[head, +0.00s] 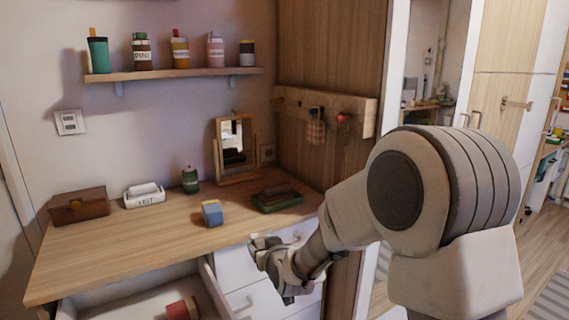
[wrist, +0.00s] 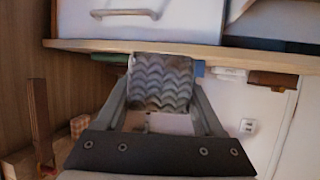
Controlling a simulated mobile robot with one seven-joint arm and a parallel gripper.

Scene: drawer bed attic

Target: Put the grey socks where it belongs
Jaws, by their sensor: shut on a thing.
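The grey socks (wrist: 161,83), a bundle with a wavy pattern, are between the two fingers of my gripper (wrist: 160,100) in the wrist view. My gripper is shut on them. In the head view my gripper (head: 268,256) is at the desk's front edge, in front of the white drawer fronts (head: 250,296). A grey patch of the socks (head: 264,242) shows at its tip. An open drawer (head: 130,299) is at the lower left, partly cut off by the frame, with a red and tan item (head: 182,308) in it.
A shelf (head: 170,75) with several bottles hangs above.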

